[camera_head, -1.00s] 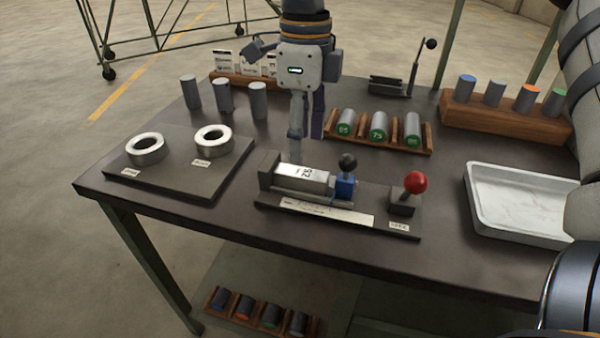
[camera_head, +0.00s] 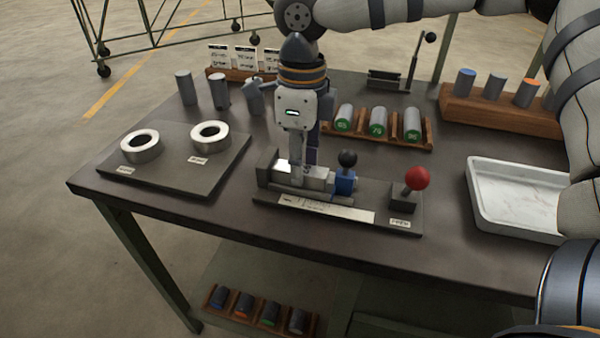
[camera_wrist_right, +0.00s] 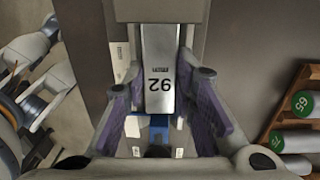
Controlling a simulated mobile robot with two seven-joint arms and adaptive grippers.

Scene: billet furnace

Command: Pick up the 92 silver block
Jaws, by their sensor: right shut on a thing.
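The silver block marked 92 (camera_wrist_right: 159,65) lies in the fixture (camera_head: 335,213) at the table's middle. In the head view only parts of the block (camera_head: 314,178) show behind my right gripper. My right gripper (camera_head: 305,178) points down over the fixture. In the right wrist view its two purple-padded fingers (camera_wrist_right: 165,105) are on either side of the block, shut on it. The block still sits low in the fixture, beside the blue clamp piece (camera_head: 344,182) with its black knob. My left gripper is not in view.
A red-knobbed lever (camera_head: 416,180) stands at the fixture's right end. A white tray (camera_head: 480,205) is at the right. Green-ended cylinders sit in a wooden rack (camera_head: 425,146) behind. Two metal rings lie on a plate (camera_head: 215,178) at the left. Several grey cylinders stand at the back left.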

